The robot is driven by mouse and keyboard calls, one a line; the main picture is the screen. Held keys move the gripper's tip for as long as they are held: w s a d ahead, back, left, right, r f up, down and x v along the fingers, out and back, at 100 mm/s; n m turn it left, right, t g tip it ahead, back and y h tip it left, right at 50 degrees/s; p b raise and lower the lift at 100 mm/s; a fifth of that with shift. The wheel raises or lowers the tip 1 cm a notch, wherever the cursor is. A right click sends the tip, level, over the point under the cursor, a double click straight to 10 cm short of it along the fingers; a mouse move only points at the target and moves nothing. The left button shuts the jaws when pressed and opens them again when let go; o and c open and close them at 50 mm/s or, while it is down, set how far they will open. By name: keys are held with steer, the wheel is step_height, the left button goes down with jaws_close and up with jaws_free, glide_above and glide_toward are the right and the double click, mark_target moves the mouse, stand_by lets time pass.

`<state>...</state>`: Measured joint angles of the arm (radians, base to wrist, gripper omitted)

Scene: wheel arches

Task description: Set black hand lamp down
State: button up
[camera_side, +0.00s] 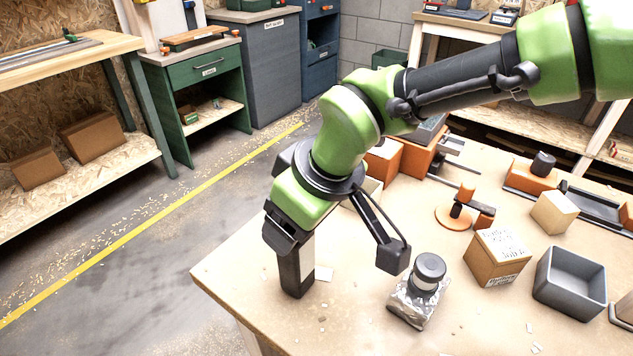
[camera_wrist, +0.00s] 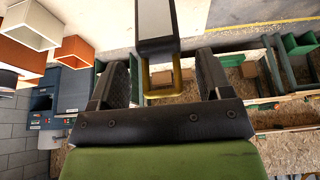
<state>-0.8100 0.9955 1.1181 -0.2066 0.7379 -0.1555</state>
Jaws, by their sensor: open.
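The black hand lamp (camera_side: 293,276) has a pale panel on one face and stands upright on the table (camera_side: 345,330) near its left corner. In the wrist view the lamp (camera_wrist: 155,22) shows its pale panel and a yellow hook. My gripper (camera_side: 285,236) is at the lamp's upper end. In the wrist view its two dark fingers (camera_wrist: 163,68) are apart, one on each side of the hook, with gaps visible. The lamp's base seems to meet the tabletop; its upper part is hidden by my gripper in the side view.
A foil-wrapped block with a dark round top (camera_side: 428,278) stands right of the lamp. Farther right are a cardboard box (camera_side: 494,262) and an open grey bin (camera_side: 570,284). The table's left edge (camera_side: 228,238) is close by. The front tabletop is mostly clear, with small scraps.

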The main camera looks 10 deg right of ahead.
steer(key=v, duration=1)
steer(key=s+d+r+m+t, duration=0.1)
steer(key=d+r+m, duration=0.2)
steer(key=d+r, duration=0.35)
steer(key=s+d+r+m, duration=0.1)
steer(key=d+r+m, duration=0.15)
steer(key=d, duration=0.75)
steer(key=s+d+m+t+h, duration=0.1)
steer(key=s+d+m+t, duration=0.2)
steer(key=s+d+m, duration=0.4)
steer(key=shift+s+d+f, duration=0.2)
steer(key=shift+s+d, duration=2.65)
steer(key=shift+s, duration=0.75)
steer(key=shift+m, duration=0.25)
